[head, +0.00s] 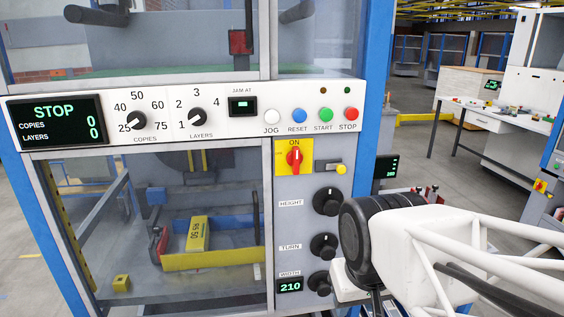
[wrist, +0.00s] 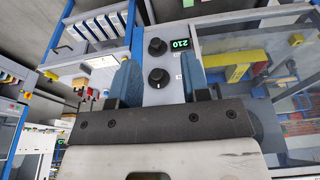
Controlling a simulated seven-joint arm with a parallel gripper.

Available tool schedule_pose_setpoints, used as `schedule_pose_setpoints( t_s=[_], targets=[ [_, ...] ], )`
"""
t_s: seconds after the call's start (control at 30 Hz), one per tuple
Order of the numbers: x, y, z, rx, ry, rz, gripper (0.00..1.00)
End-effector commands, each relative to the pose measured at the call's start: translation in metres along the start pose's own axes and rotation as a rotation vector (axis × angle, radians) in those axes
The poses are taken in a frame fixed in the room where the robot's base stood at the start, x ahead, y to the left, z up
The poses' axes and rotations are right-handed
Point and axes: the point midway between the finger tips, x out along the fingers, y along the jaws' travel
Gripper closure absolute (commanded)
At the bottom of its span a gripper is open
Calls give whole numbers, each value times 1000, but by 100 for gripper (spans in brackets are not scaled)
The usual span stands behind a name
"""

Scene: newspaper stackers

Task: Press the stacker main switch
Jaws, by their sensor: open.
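The stacker main switch (head: 294,157) is a red rotary handle on a yellow plate marked ON, below the button row in the head view. Its handle stands roughly upright. In the wrist view, my gripper (wrist: 157,65) has its two blue fingers apart with nothing held between them. The fingers lie over the grey panel by two black knobs and the 210 display (wrist: 181,43). The fingers are not clearly visible in the head view, where my white arm comes in from the lower right, right of and below the switch. I cannot make out the switch in the wrist view.
Below the switch are the height knob (head: 327,201), turn knob (head: 323,246) and a width knob beside a 210 display. A yellow-tipped latch (head: 341,169) sticks out right of the switch. Above are jog, reset, start and stop buttons. The status display (head: 56,122) reads STOP.

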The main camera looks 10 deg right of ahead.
Motion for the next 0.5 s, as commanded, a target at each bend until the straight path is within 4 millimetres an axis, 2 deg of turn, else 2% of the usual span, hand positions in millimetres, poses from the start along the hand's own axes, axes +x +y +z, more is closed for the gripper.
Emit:
schedule_pose_setpoints(
  t_s=[0.03, 0.27, 0.5],
  targets=[
    [0, 0, 0, 0, 0, 0, 64],
    [-3, -1, -7, -2, -2, 9, 99],
    [-14, -5, -35, -7, -11, 50, 100]
  ],
)
